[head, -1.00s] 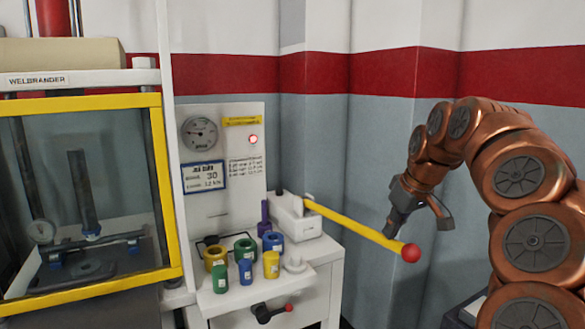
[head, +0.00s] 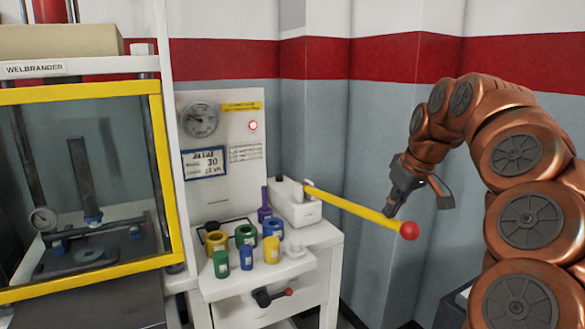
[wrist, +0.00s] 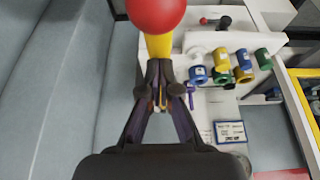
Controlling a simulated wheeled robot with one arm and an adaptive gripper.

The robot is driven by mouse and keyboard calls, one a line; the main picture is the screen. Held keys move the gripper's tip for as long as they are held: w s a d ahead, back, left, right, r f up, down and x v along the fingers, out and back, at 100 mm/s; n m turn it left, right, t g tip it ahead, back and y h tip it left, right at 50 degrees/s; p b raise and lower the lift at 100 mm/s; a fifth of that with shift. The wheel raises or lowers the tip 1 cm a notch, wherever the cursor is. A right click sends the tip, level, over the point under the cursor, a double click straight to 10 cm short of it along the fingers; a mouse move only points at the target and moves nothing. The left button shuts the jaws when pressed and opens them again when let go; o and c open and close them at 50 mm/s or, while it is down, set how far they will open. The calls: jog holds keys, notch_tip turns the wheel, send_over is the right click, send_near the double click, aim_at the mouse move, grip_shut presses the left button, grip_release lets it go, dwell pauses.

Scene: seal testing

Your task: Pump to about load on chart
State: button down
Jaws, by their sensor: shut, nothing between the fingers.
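The yellow pump lever (head: 350,205) with a red ball end (head: 409,230) slopes down to the right from a white pump block (head: 296,203). My gripper (head: 389,211) is shut, with its tips beside the lever near the ball. In the wrist view the fingertips (wrist: 161,100) overlap the lever (wrist: 159,45), just below the red ball (wrist: 156,14); whether they touch is unclear. A round dial gauge (head: 199,120) is on the white panel; its reading is too small to tell. Below it is a blue-framed card (head: 204,163) showing "30".
Several coloured cylinders, including a yellow ring (head: 215,243) and a green bottle (head: 221,263), stand on the white shelf. A red-tipped valve handle (head: 272,296) is below. A yellow-framed press guard (head: 163,180) stands left. A grey wall is behind the lever.

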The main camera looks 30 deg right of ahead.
jog(key=shift+f+b, duration=0.6)
jog(key=shift+f, duration=0.35)
jog(key=shift+w+r+p, duration=0.1)
jog(key=shift+r+p, duration=1)
jog(key=shift+r, duration=0.6)
jog(key=s+p+v, duration=0.1)
jog(key=p+v, duration=0.2)
jog(key=v, duration=0.5)
jog(key=shift+f, duration=0.25)
